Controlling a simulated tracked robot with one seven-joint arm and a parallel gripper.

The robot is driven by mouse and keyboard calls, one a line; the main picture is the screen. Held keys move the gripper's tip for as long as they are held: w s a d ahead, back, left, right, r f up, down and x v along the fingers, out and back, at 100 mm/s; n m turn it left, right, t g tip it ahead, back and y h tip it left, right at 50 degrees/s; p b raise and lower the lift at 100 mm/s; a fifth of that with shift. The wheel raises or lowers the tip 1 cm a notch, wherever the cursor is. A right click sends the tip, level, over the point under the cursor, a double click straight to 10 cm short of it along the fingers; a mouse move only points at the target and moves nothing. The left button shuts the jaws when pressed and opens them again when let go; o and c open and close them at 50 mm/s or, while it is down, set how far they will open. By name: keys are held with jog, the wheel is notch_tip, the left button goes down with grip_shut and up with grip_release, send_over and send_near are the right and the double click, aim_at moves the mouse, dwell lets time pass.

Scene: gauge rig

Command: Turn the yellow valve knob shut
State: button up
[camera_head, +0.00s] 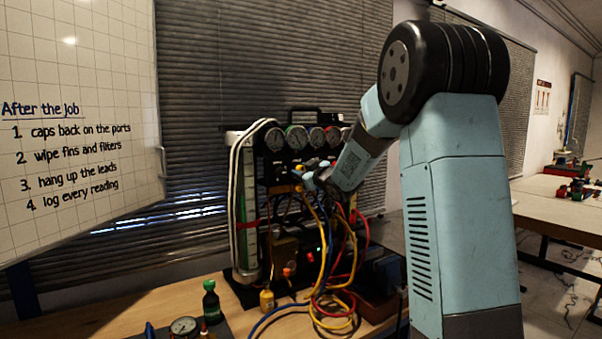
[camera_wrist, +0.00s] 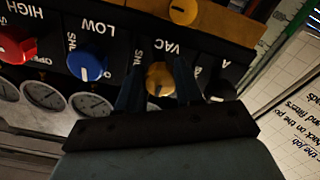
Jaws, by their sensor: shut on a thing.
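The yellow valve knob (camera_wrist: 159,76) sits on the black manifold panel beside the label VAC in the wrist view. My gripper (camera_wrist: 158,82) has one finger on each side of this knob and is shut on it. A pale mark shows on the knob's near side. In the head view my gripper (camera_head: 312,181) is at the front of the gauge rig (camera_head: 245,205), below the row of gauges. The knob between the fingers is too small and covered to make out there.
A blue knob (camera_wrist: 88,62) marked LOW and a red knob (camera_wrist: 17,45) are to the left in the wrist view. A dark knob (camera_wrist: 220,90) is close on the right. Hoses (camera_head: 335,270) hang below the rig.

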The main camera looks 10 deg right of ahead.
jog(key=shift+c, duration=1.4)
jog(key=shift+a, duration=0.3)
jog(key=shift+c, duration=0.3)
jog(key=shift+d+f, duration=0.1)
jog(key=shift+d, duration=0.1)
